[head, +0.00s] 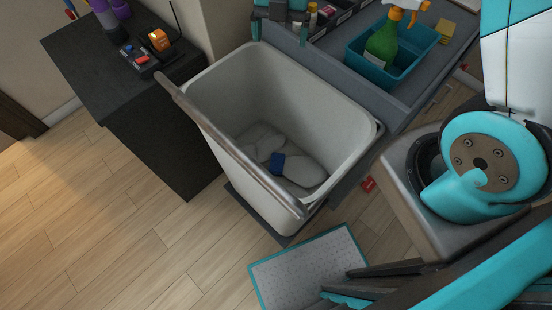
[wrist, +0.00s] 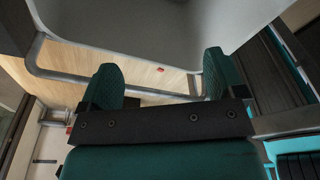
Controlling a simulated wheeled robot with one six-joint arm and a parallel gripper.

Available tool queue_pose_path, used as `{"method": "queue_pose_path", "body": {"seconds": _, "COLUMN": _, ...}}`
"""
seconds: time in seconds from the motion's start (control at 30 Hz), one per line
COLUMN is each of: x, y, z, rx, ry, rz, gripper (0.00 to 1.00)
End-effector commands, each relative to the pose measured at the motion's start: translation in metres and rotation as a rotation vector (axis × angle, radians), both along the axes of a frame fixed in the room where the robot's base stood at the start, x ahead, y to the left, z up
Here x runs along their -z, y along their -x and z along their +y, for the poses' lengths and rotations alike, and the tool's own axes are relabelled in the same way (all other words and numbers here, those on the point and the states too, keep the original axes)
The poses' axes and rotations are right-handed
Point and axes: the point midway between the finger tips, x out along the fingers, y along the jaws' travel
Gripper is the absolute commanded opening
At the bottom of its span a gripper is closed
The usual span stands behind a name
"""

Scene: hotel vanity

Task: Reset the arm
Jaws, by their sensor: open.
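My gripper (wrist: 162,78) shows in the wrist view with its two teal fingers spread apart and nothing between them. Pale wood floor and a grey cart rail show past the fingertips. The outside of the light bin (wrist: 215,25) is at the top of that view, beyond the fingers. In the head view my arm fills the right side, and I cannot clearly make out the fingertips there.
In the head view the cart's bin (head: 340,120) holds white cloth-like items (head: 305,168) and a small blue item (head: 277,163). A teal basket (head: 375,68) holds a green spray bottle (head: 383,43). A dark cabinet (head: 95,70) stands left. Floor is clear at lower left.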

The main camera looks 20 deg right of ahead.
Motion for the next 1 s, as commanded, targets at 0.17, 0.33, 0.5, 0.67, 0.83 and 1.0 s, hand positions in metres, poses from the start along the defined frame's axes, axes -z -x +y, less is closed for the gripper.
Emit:
{"method": "queue_pose_path", "body": {"seconds": 0.17, "x": -0.003, "y": 0.0, "z": 0.0, "rx": 0.0, "ry": 0.0, "rz": -0.001, "gripper": 0.89}}
{"method": "queue_pose_path", "body": {"seconds": 0.33, "x": -0.002, "y": 0.0, "z": 0.0, "rx": 0.0, "ry": 0.001, "rz": -0.001, "gripper": 0.89}}
{"method": "queue_pose_path", "body": {"seconds": 0.5, "x": -0.002, "y": 0.0, "z": 0.0, "rx": 0.001, "ry": 0.0, "rz": -0.001, "gripper": 0.89}}
{"method": "queue_pose_path", "body": {"seconds": 0.67, "x": -0.014, "y": 0.009, "z": 0.006, "rx": 0.113, "ry": -0.004, "rz": -0.005, "gripper": 0.89}}
{"method": "queue_pose_path", "body": {"seconds": 0.83, "x": -0.045, "y": 0.045, "z": 0.023, "rx": 0.482, "ry": -0.023, "rz": 0.005, "gripper": 0.89}}
{"method": "queue_pose_path", "body": {"seconds": 1.0, "x": -0.074, "y": 0.096, "z": 0.04, "rx": 0.93, "ry": -0.052, "rz": 0.062, "gripper": 0.89}}
